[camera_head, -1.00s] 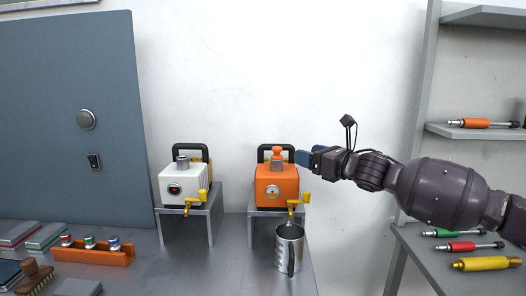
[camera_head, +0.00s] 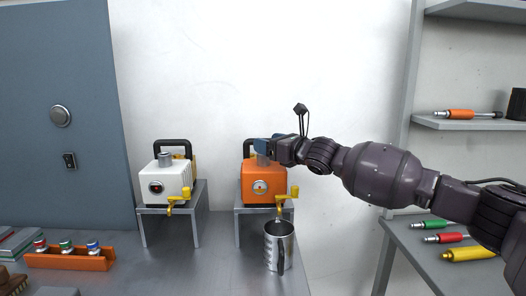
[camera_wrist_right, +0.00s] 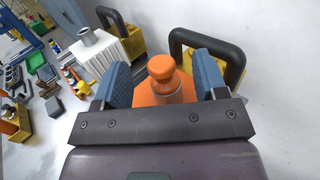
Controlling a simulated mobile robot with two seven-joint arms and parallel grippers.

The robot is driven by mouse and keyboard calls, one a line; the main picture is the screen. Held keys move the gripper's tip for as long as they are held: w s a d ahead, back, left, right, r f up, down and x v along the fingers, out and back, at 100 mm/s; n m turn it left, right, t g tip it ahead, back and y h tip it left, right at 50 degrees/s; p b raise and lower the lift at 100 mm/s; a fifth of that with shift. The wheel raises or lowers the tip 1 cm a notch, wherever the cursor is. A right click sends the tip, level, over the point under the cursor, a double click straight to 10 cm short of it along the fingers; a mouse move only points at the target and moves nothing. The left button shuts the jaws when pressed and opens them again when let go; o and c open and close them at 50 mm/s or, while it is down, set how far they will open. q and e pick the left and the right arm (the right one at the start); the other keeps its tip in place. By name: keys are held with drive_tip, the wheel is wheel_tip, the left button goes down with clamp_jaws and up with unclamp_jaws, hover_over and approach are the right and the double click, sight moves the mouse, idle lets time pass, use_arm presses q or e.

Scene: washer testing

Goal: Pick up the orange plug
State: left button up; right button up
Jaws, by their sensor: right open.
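The orange plug (camera_wrist_right: 162,80) sits upright on top of the orange machine (camera_head: 262,185). In the head view the plug is hidden behind my right gripper (camera_head: 268,147). In the right wrist view my right gripper (camera_wrist_right: 165,85) is open, with one blue finger on each side of the plug. I cannot tell whether the fingers touch it. My left gripper is not in view.
A white machine (camera_head: 168,184) with a grey plug stands to the left on its own stand. A metal jug (camera_head: 278,247) stands in front of the orange machine's stand. An orange rack (camera_head: 70,259) with several small capped items lies at the left. Shelves (camera_head: 455,123) with coloured tools are at the right.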

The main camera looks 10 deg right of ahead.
drive_tip(key=shift+w+a+f, duration=0.2)
drive_tip(key=shift+w+a, duration=0.1)
drive_tip(key=shift+w, duration=0.2)
drive_tip(key=shift+w+a+f, duration=0.15)
drive_tip(key=shift+w+a, duration=0.15)
drive_tip(key=shift+w, duration=0.15)
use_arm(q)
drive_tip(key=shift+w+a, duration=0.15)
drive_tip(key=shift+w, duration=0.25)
use_arm(e)
drive_tip(key=shift+w+a+r, duration=0.1)
drive_tip(key=shift+r, duration=0.15)
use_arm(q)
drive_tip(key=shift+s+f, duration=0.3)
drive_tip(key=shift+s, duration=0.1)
use_arm(e)
drive_tip(key=c, duration=1)
use_arm(q)
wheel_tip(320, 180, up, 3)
drive_tip(key=p, duration=0.3)
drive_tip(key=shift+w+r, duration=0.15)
use_arm(e)
wheel_tip(320, 180, up, 20)
